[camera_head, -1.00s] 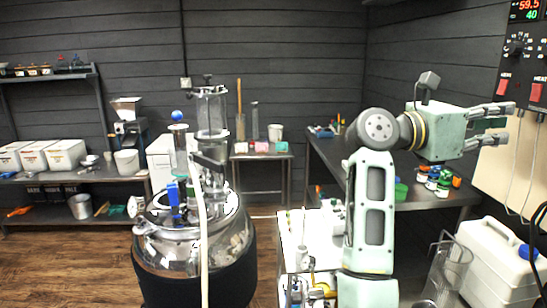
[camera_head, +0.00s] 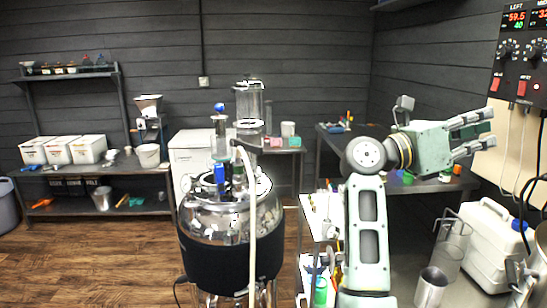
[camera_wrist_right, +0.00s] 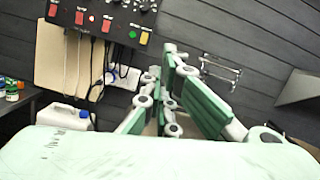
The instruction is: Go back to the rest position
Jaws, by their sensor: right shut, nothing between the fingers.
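My right gripper (camera_head: 489,128) is raised at the right of the head view, in front of the pale board and below the control panel. Its fingers point right, away from the elbow. It is shut with nothing in it and touches nothing that I can see. Its green-padded fingers (camera_wrist_right: 178,95) also show in the right wrist view, past the pale wrist body. My left gripper is not in view.
The steel kettle (camera_head: 228,210) in a black jacket stands left of my arm. A white canister (camera_head: 494,245), a clear jug (camera_head: 450,245) and a steel cup (camera_head: 431,287) stand below the gripper. The control panel (camera_head: 522,55) hangs close by. Wood floor (camera_head: 110,255) is clear at left.

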